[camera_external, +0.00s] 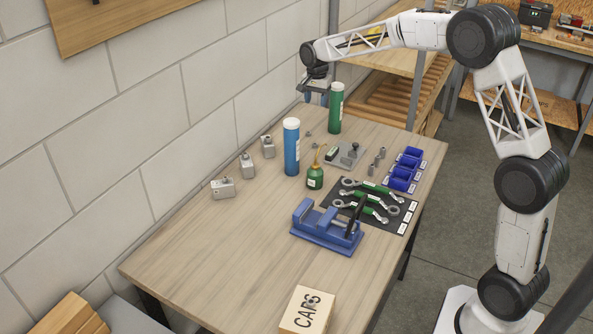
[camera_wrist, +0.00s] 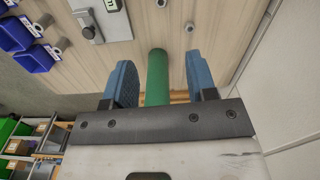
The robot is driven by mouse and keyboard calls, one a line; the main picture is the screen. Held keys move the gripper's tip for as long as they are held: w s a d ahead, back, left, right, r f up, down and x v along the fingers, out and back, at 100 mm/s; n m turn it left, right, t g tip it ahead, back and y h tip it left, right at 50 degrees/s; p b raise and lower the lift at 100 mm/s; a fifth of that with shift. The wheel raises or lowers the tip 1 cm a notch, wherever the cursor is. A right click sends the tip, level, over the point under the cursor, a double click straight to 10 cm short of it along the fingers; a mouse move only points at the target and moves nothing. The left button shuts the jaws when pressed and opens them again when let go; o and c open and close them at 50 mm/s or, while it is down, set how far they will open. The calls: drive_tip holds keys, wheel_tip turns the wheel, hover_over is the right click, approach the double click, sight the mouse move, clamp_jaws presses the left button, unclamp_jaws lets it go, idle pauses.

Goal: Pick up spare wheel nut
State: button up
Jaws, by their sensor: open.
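Small grey nut-like parts lie on the wooden table (camera_external: 190,262). One grey part (camera_external: 308,132) lies between the blue and green tubes, with another (camera_external: 315,145) just in front of it. In the wrist view, small grey parts (camera_wrist: 189,27) and (camera_wrist: 161,3) show beyond the fingers. I cannot tell which is the spare wheel nut. My gripper (camera_external: 317,98) is open and empty, raised near the green tube at the table's far end. Its blue fingers (camera_wrist: 159,62) appear either side of the green tube in the wrist view, apparently without gripping it.
The green tube (camera_external: 335,110) and blue tube (camera_external: 291,150) stand upright near the nuts. A grey plate (camera_external: 345,160), green oil can (camera_external: 315,177), blue vise (camera_external: 325,235), wrench mat (camera_external: 400,226) and blue bins (camera_external: 400,182) crowd the right side. The left-front tabletop is clear.

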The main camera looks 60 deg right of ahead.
hover_over(314, 144)
wheel_tip(314, 144, down, 11)
drive_tip(key=shift+s+f, duration=0.15)
drive_tip(key=shift+f, duration=1.3)
drive_tip(key=shift+f, duration=2.6)
clamp_jaws()
